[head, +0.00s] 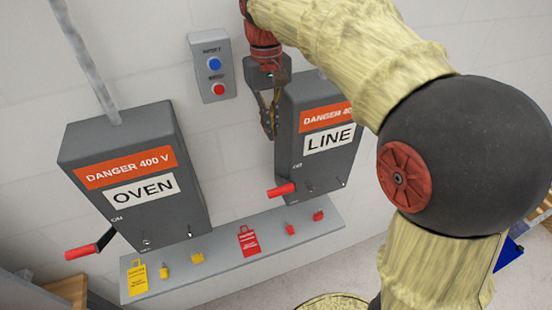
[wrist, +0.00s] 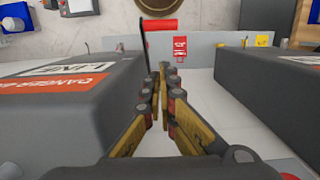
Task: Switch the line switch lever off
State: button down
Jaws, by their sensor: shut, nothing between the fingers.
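The line switch box (head: 318,145) is a grey box with a "LINE" label and an orange danger label, on the wall right of centre in the head view. Its lever has a red handle (head: 281,190) sticking out to the left at the box's lower left. In the wrist view the red handle (wrist: 161,25) shows beyond the fingertips, on a dark lever arm. My gripper (head: 269,134) is shut and empty, left of the line box and above the handle. In the wrist view my gripper (wrist: 162,70) lies beside the box's side face, apart from the handle as far as I can tell.
The oven switch box (head: 135,180) with its own red-handled lever (head: 80,252) stands to the left. A push-button panel (head: 213,68) is on the wall above. A grey shelf (head: 215,260) below holds red and yellow tags and padlocks. The wall between the boxes is clear.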

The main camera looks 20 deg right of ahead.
jog(key=s+f, duration=0.4)
jog(key=f, duration=0.8)
jog(key=shift+p, duration=0.45)
jog(key=shift+s+f+b, duration=0.1)
jog(key=shift+f+b, duration=0.15)
jog(key=shift+b, duration=0.05)
